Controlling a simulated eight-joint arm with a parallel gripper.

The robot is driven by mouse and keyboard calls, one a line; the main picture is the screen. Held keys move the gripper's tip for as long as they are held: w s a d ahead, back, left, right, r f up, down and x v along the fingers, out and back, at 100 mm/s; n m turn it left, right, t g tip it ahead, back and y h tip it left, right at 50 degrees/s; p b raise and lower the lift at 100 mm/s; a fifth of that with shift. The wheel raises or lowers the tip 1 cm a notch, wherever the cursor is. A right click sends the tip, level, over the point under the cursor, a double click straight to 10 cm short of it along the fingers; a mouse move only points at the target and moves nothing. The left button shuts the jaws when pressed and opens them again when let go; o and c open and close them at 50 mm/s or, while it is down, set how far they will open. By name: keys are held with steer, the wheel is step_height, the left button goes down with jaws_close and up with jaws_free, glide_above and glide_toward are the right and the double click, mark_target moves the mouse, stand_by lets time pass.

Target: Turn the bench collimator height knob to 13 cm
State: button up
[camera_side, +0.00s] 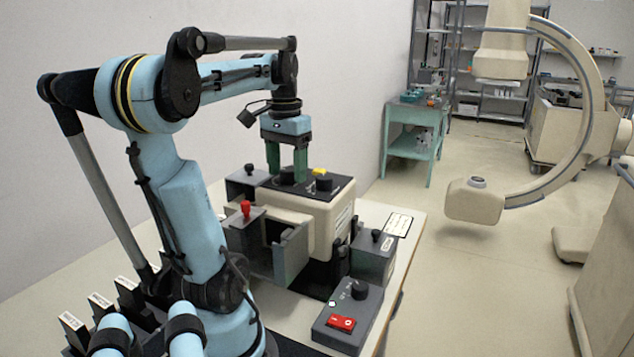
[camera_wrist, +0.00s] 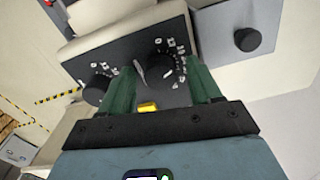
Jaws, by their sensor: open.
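A dark control panel (camera_side: 338,188) lies on top of a beige box, with two black knobs. One knob (camera_wrist: 159,70), with a white pointer mark, shows between my fingers in the wrist view. The other knob (camera_wrist: 97,90) is just outside my left finger there; it shows right of my gripper in the side view (camera_side: 324,183). Both have white scale marks too small to read, so I cannot tell which is the height knob. My gripper (camera_side: 287,174) points down with green fingers apart, around the first knob; contact cannot be told.
A yellow button (camera_side: 323,171) sits on the panel; it also shows near my fingers in the wrist view (camera_wrist: 148,107).

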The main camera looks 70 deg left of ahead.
mark_target(287, 169)
steer(key=shift+c, duration=0.4)
steer(key=c, duration=1)
steer(key=shift+o, duration=0.2)
steer(key=n, duration=0.5)
steer(key=o, duration=1)
steer(key=shift+o, duration=0.2)
steer(key=shift+r, duration=0.1)
step_height(287, 169, up, 12)
